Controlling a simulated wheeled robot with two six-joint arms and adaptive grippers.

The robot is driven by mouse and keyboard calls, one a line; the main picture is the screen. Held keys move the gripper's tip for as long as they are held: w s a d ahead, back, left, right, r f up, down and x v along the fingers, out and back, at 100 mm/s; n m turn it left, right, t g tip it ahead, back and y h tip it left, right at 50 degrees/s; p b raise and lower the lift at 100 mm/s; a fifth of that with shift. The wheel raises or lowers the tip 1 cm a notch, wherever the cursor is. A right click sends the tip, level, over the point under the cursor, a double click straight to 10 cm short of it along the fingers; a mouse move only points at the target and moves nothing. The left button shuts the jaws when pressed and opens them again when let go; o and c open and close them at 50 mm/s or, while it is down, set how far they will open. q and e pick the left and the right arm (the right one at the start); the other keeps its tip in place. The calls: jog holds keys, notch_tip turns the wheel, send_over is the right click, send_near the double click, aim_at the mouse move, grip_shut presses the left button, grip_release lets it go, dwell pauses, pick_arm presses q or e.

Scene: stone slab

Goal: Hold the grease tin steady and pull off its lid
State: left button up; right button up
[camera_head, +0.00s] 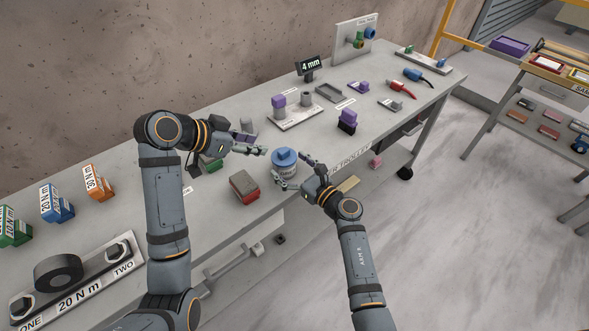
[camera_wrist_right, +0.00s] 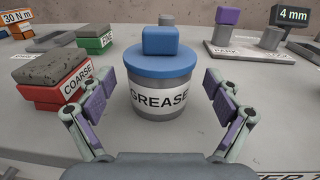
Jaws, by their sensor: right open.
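The grease tin (camera_head: 285,172) is a grey can with a white GREASE label, upright on the bench; it also shows in the right wrist view (camera_wrist_right: 160,100). Its blue lid (camera_head: 283,160) with a blue block handle (camera_wrist_right: 160,41) sits on top. My right gripper (camera_head: 292,175) is open at the tin's near side. In the right wrist view its fingers (camera_wrist_right: 165,110) stand left and right of the tin with gaps, not touching it. My left gripper (camera_head: 264,151) is left of the lid, apart from it, its fingers spread and empty.
A red COARSE block with a grey top (camera_head: 244,188) stands left of the tin, and a green FINE block (camera_head: 210,164) sits beneath my left wrist. A purple-topped black block (camera_head: 347,122) and a grey tray with posts (camera_head: 296,118) are behind. The bench's front edge is close.

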jog(key=shift+c, duration=0.4)
jog(key=c, duration=1.7)
jog(key=o, duration=1.8)
jog(key=shift+c, duration=0.2)
jog(key=shift+s+d, duration=0.1)
jog(key=v, duration=1.1)
jog(key=shift+s+d, duration=0.2)
jog(key=shift+s, duration=0.15)
